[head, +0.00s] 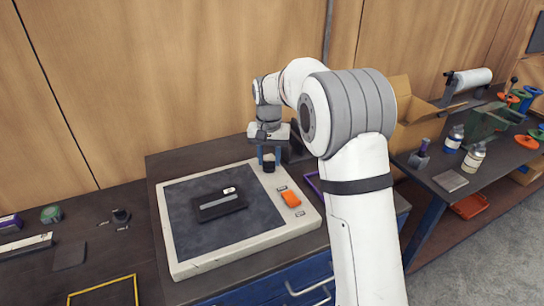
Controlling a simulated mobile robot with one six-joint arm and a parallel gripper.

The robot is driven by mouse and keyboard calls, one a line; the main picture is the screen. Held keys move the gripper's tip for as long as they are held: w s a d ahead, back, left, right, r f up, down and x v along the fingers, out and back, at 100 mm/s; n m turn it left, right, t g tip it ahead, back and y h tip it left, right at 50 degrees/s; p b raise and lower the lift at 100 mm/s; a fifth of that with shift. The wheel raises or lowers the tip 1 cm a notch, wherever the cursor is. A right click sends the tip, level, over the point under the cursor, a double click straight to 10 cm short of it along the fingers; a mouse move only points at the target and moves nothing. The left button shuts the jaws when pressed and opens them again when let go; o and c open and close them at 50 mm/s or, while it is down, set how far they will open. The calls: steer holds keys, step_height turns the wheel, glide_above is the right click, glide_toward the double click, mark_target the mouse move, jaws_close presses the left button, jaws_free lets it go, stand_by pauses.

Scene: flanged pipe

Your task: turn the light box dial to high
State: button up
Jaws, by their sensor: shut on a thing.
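The light box (240,254) is a flat panel with a pale frame and a dark, unlit-looking surface, lying on the bench. Its dial (269,168) is a small black knob near the back right corner of the frame. My gripper (269,160) points down over that corner, with its blue fingers shut on the dial. The upper part of the dial is partly hidden by the fingers. Its marking and setting are too small to read. An orange switch (291,198) sits on the right side of the frame, between two small labels.
A dark flat piece with a pale strip (219,205) lies on the light box surface. A purple-edged frame (315,184) lies to its right, partly behind my arm. A cardboard box (415,130) and bottles (473,160) stand on the right bench. A wooden wall is close behind.

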mark_target(269, 161)
steer(key=o, duration=0.9)
steer(key=shift+w, duration=0.2)
steer(key=shift+o, duration=0.4)
steer(key=shift+s, duration=0.1)
steer(key=shift+r, duration=0.1)
step_height(269, 161, up, 8)
steer(key=shift+f+b, duration=0.15)
steer(key=shift+b, duration=0.3)
